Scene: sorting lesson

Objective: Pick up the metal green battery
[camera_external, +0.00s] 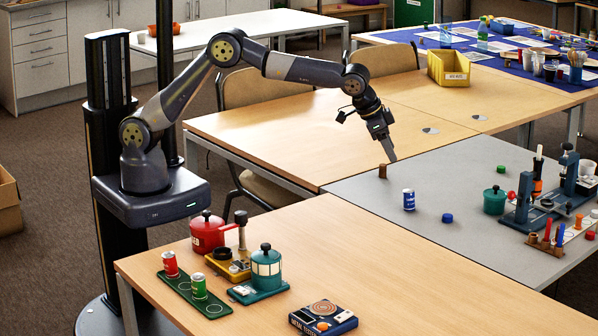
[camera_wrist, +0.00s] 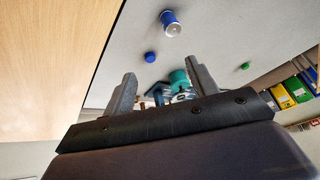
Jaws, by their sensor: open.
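The green battery (camera_external: 198,286) is a small green can with a silver top. It stands upright on a dark green tray (camera_external: 212,311) with ring marks, on the near wooden table. A similar red battery (camera_external: 170,264) stands on the same tray. A blue battery (camera_external: 409,200) stands on the grey table and also shows in the wrist view (camera_wrist: 170,23). My gripper (camera_external: 390,153) is open and empty above the grey table, far to the right of and beyond the green battery. Its two fingers (camera_wrist: 163,85) are spread in the wrist view, where the green battery is not visible.
A red pot (camera_external: 207,233), a yellow device (camera_external: 229,264) and a teal pot (camera_external: 266,268) stand beside the tray. A metal tester (camera_external: 323,319) lies to the right. A brown cylinder (camera_external: 382,172) and blue cap (camera_external: 447,218) are near my gripper. The near table's right part is clear.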

